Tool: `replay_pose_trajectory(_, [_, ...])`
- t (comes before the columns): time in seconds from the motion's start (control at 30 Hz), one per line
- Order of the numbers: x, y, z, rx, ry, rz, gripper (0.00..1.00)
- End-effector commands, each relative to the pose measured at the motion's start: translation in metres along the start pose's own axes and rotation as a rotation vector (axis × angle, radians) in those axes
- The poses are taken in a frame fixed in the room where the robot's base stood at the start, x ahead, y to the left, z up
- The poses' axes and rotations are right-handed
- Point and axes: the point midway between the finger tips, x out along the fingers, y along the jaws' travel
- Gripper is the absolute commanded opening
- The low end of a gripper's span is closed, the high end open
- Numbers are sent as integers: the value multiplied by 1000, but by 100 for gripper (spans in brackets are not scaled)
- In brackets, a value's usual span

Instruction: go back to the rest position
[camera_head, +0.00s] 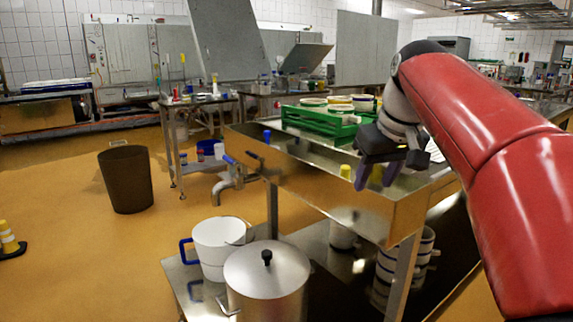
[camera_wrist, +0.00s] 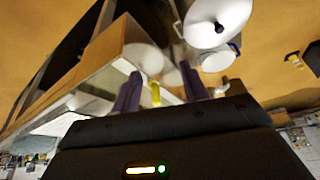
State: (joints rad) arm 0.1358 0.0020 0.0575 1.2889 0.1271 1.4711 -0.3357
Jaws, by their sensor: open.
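My gripper (camera_head: 377,174) is at the end of my red arm, above the near right part of the steel table (camera_head: 335,202). Its purple fingers are apart, with nothing held between them. In the wrist view my gripper (camera_wrist: 160,92) shows its two fingers spread. A small yellow object (camera_head: 345,171) is left of the fingers in the head view. A yellow object (camera_wrist: 155,94) appears between the fingers in the wrist view, beyond them; I cannot tell its distance.
A green crate (camera_head: 318,121) with several round moulds stands on the table's far part. Below are a lidded steel pot (camera_head: 266,281) and a white bucket (camera_head: 217,243). A brown bin (camera_head: 126,180) stands on the floor at left, where the floor is mostly clear.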

Motion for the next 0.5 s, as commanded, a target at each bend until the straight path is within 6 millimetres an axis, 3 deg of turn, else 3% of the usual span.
replay_pose_trajectory(0.27, [9, -18, 47, 55, 11, 31, 44])
replay_pose_trajectory(0.37, [17, -26, 75, 83, 19, 47, 44])
replay_pose_trajectory(0.5, [38, -40, 133, 134, 39, 74, 44])
